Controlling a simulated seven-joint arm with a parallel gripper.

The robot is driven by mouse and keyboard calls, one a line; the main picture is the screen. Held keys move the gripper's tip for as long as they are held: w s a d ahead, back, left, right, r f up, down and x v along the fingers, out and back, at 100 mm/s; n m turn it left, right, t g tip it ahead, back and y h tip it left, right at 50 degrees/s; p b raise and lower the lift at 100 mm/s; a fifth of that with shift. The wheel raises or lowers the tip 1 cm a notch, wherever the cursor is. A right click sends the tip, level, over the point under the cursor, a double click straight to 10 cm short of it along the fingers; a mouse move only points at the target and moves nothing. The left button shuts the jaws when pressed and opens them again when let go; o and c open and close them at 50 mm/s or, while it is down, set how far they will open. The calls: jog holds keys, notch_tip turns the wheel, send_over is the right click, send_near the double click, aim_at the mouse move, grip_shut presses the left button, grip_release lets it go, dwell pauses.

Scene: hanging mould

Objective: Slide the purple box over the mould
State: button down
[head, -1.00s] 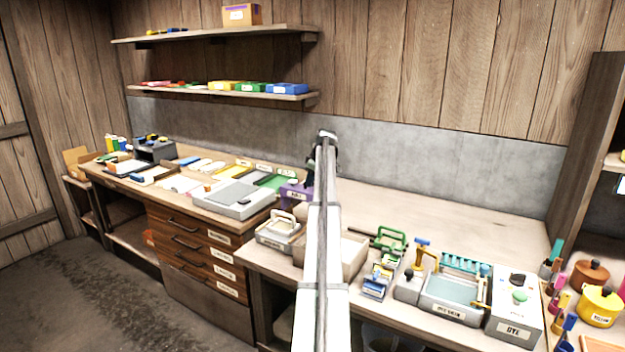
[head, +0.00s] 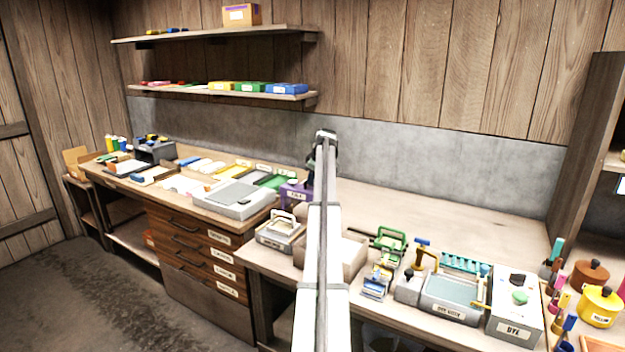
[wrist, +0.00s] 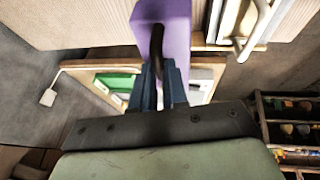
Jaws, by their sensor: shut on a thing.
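The purple box (head: 294,195) shows in the head view beside my arm, at the left end of the right-hand bench, partly hidden by the arm. In the wrist view the purple box (wrist: 176,28) is at the top centre, with a dark curved handle (wrist: 156,42). My gripper (wrist: 160,72) is shut on that handle. My gripper's fingers are hidden in the head view. I cannot tell for sure which thing is the mould. A pale framed piece with an upright handle (head: 279,231) stands in front of the box; a similar handle (wrist: 256,30) shows right of it in the wrist view.
A grey lidded tray (head: 238,199) stands left of the box on the drawer bench. A pale open bin (head: 345,258), green-handled tools (head: 390,242) and a dye basin (head: 452,290) line the front of the right bench. Its back part (head: 440,210) is bare up to the wall.

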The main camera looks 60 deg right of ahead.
jog(key=a, duration=1.5)
jog(key=shift+a, duration=0.1)
jog(key=c, duration=1.1)
grip_release()
jog(key=shift+c, duration=0.2)
jog(key=v, duration=1.3)
jog(key=shift+r, duration=0.4)
jog(key=shift+s, duration=0.15)
